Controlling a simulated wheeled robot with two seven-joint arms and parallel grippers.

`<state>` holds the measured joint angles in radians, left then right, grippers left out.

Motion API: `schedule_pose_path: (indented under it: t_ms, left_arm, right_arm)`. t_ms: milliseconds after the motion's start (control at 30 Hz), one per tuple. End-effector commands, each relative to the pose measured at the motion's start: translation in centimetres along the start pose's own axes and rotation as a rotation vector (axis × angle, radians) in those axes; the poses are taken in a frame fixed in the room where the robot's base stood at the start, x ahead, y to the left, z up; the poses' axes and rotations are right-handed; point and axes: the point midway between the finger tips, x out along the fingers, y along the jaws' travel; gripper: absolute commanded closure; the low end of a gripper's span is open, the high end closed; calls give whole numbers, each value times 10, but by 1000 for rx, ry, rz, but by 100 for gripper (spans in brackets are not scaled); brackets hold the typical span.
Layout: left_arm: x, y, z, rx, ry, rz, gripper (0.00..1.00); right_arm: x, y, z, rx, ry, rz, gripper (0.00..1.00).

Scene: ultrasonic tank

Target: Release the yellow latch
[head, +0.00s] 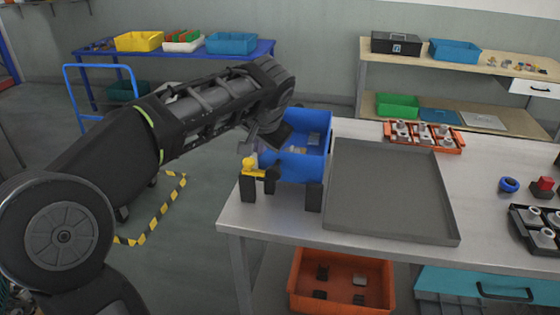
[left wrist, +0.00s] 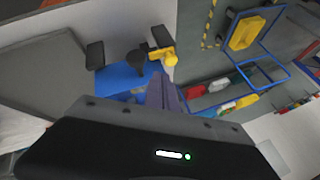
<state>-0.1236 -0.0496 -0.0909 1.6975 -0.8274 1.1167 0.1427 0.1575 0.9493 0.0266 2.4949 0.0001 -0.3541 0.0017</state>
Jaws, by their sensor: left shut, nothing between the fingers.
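The yellow latch (head: 253,167) is on the front left of the blue tank (head: 305,168), which stands on dark legs at the table's left edge. In the left wrist view the latch (left wrist: 165,55) shows near the top middle, with the blue tank (left wrist: 112,78) beside it. My left gripper (head: 252,143) is just above the latch in the head view, its fingers shut and empty. In the left wrist view its fingers (left wrist: 163,88) point toward the latch; I cannot tell whether they touch it. The arm hides part of the tank's far left side. My right gripper is not in view.
A grey tray (head: 440,232) lies right of the tank. An orange rack (head: 425,139) with metal parts sits behind it. A blue ring (head: 509,185) and a dark parts tray (head: 537,232) are at the right. An orange bin (head: 375,285) is below the tabletop.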

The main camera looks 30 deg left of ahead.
Motion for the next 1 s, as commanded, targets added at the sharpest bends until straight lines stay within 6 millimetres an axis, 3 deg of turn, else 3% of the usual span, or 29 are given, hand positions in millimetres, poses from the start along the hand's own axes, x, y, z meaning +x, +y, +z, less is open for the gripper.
schedule_pose_path:
  t_ms: [467, 667, 1000]
  left_arm:
    - [6, -1, 0, 0, -3, -1, 100]
    - [29, 0, 1, 2, -5, -1, 100]
    - [85, -1, 1, 0, -5, -1, 100]
  right_arm:
    - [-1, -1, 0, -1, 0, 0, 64]
    - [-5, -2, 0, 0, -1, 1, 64]
    - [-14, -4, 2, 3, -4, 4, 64]
